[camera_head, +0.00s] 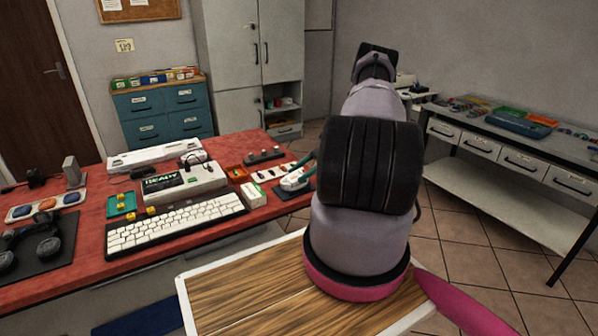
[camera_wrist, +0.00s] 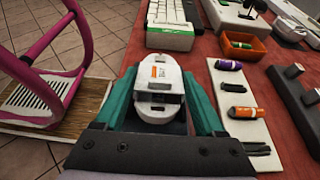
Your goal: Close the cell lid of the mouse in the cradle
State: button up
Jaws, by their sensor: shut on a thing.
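The white mouse (camera_wrist: 158,80) sits in the middle of the wrist view, with an orange-marked label on its upper face and a dark slot lower down. My gripper (camera_wrist: 162,98) has its two teal fingers on either side of it, shut on it. The fingers and palm hide the mouse's near end, and I cannot tell how the cell lid stands. In the head view the mouse (camera_head: 294,181) shows small at the red table's right edge, on the dark cradle (camera_head: 284,194), with my arm partly in front.
A white strip (camera_wrist: 255,130) right of the mouse holds a purple cell (camera_wrist: 228,65), an orange cell (camera_wrist: 246,113) and dark pieces. Beyond are an orange tray (camera_wrist: 262,50) and a dark block with grey posts (camera_wrist: 300,100). A white keyboard (camera_head: 175,222) lies left on the table.

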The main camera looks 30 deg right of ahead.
jog(key=shift+d+f+y, duration=0.1)
jog(key=shift+f+y, duration=0.2)
jog(key=shift+y, duration=0.2)
jog(key=o, duration=1.3)
jog(key=shift+f, duration=0.1)
jog(key=shift+o, duration=0.2)
jog(key=v, duration=1)
jog(key=shift+d, duration=0.4)
